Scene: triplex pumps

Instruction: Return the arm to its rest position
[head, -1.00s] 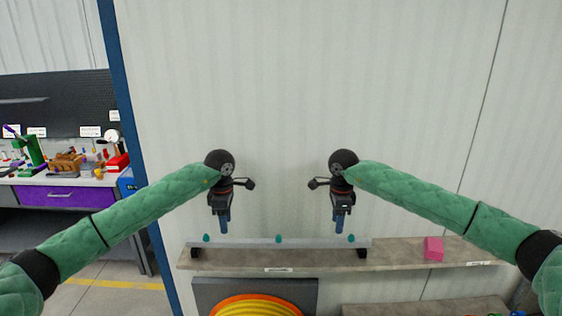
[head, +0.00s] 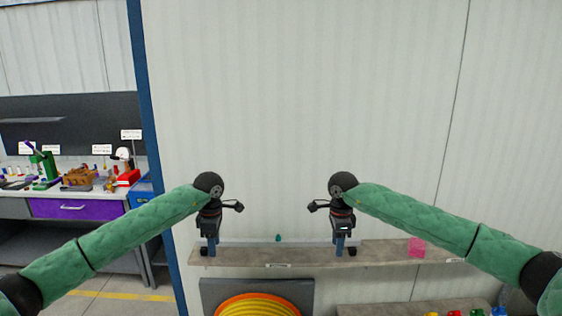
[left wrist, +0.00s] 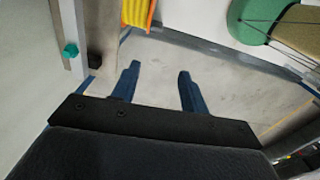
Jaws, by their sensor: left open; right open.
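My left gripper (head: 211,245) hangs pointing down in front of the left end of a wall shelf in the head view. In the left wrist view its two blue fingers (left wrist: 157,85) stand apart with nothing between them. My right gripper (head: 340,245) hangs at the same height, in front of the middle of the shelf. Its fingers are small in the head view, and no object shows in them. Both arms, in green sleeves, reach in from the sides about evenly.
The shelf (head: 385,255) carries a pink block (head: 417,247) and a rail with a teal knob (head: 278,238). A coiled orange and yellow hose (head: 257,306) is below. A workbench (head: 75,207) with tools stands at left. The light wall behind is bare.

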